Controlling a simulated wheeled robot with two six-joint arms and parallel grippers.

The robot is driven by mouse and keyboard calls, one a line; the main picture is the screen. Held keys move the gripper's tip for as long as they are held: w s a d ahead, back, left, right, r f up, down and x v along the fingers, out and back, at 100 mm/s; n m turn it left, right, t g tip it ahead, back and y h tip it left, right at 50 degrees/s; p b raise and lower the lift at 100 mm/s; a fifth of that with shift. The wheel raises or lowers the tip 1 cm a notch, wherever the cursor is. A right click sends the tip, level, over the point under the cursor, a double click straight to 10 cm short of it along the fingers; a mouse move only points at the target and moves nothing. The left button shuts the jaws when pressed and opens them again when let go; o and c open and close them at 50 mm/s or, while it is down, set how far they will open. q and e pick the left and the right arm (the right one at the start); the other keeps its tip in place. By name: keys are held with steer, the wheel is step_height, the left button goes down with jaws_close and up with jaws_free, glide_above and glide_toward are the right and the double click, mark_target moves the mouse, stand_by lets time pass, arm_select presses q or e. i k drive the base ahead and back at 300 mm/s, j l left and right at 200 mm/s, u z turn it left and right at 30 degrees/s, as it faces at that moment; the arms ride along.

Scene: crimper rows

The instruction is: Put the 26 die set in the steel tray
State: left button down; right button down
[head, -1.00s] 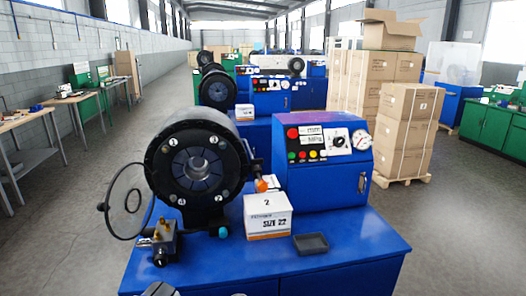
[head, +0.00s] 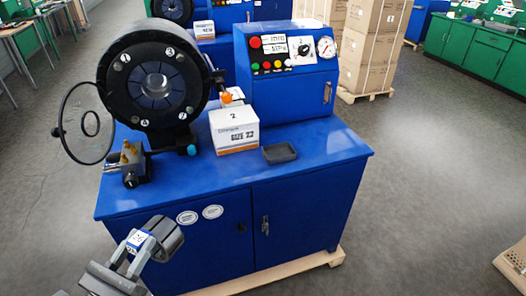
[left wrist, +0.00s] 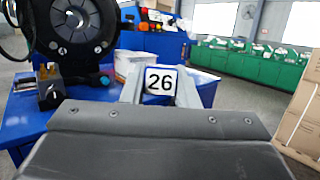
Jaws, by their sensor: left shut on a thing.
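The 26 die set (head: 166,238) is a dark grey ribbed cylinder, low at the left in the head view. A white label (left wrist: 160,81) reading 26 faces the left wrist camera. My left gripper (head: 141,245) is shut on it and holds it in front of the blue bench. In the left wrist view the light grey fingers (left wrist: 160,88) stand on both sides of the label. A small dark grey tray (head: 279,153), the only tray I make out, lies empty on the bench top, far to the right of the gripper. My right gripper is not in view.
The blue bench (head: 310,166) carries a black crimper head (head: 112,88), a white SIZE 22 box (head: 234,130) left of the tray, and a blue control cabinet (head: 290,75) behind it. A brass-topped block (head: 128,160) stands at the left. The bench's front right top is clear.

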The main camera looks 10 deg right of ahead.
mark_target(281, 158)
steer(key=i+l+u, duration=0.15)
steer(key=l+u, duration=0.15)
steer(key=i+l+u, duration=0.1)
steer(key=l+u, duration=0.45)
steer(key=i+l, duration=0.15)
steer(key=l, duration=0.75)
steer(key=i+l+u, duration=0.15)
steer(key=l, duration=1.65)
steer(key=i+u, duration=0.05)
steer(key=i, duration=0.05)
